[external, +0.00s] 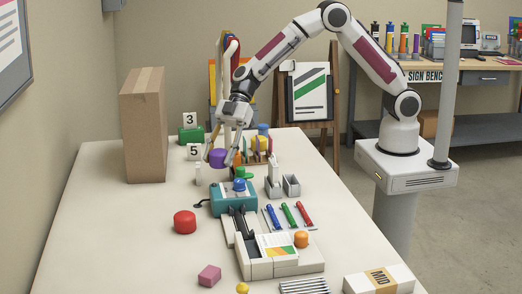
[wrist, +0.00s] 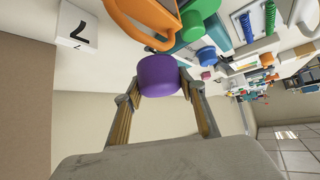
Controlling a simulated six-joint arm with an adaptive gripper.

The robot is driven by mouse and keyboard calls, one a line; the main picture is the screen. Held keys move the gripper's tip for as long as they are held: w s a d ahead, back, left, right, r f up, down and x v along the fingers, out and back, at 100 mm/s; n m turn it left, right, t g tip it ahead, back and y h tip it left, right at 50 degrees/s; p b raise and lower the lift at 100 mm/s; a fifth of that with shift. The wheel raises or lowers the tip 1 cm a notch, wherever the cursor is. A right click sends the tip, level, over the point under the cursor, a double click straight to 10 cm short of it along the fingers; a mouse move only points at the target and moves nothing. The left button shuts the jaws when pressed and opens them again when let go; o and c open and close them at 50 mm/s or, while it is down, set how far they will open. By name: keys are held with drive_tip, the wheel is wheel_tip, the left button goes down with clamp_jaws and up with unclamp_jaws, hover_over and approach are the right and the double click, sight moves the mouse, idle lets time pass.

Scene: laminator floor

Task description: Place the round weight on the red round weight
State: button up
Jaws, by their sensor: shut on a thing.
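The purple round weight (external: 218,158) is a short cylinder, held between the two fingertips of my gripper (external: 222,157). In the wrist view the purple weight (wrist: 160,77) sits between the fingers of my gripper (wrist: 163,92). It appears to be above the table, left of the coloured pegs. The red round weight (external: 185,222) stands on the table's left side, nearer the camera, with nothing on top and apart from other things. I cannot pick it out in the wrist view.
A teal machine (external: 233,198) with a blue knob stands between my gripper and the front. A tall cardboard box (external: 144,125) stands at the back left, near number blocks (external: 194,152). The table left of the red weight is clear.

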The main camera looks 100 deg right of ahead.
drive_tip(key=shift+n+g, duration=0.5)
drive_tip(key=shift+n, duration=0.2)
drive_tip(key=w+a, duration=0.1)
drive_tip(key=a, duration=0.2)
drive_tip(key=w+a, duration=0.1)
drive_tip(key=a, duration=0.2)
drive_tip(key=w+a, duration=0.1)
drive_tip(key=a, duration=0.2)
drive_tip(key=shift+w+a+f, duration=0.25)
drive_tip(key=shift+a, duration=0.1)
drive_tip(key=w+a+r+m+t, duration=0.1)
drive_tip(key=w+a+r+m, duration=0.1)
drive_tip(key=w+a+r, duration=0.4)
drive_tip(key=w+a, duration=0.2)
drive_tip(key=a, duration=0.1)
drive_tip(key=shift+w+a+m+t+h, duration=0.2)
drive_tip(key=shift+a+m+t+h, duration=0.05)
drive_tip(key=shift+m+t+h, duration=0.15)
drive_tip(key=shift+r, duration=0.1)
drive_tip(key=shift+f, duration=2.5)
drive_tip(key=shift+f, duration=0.15)
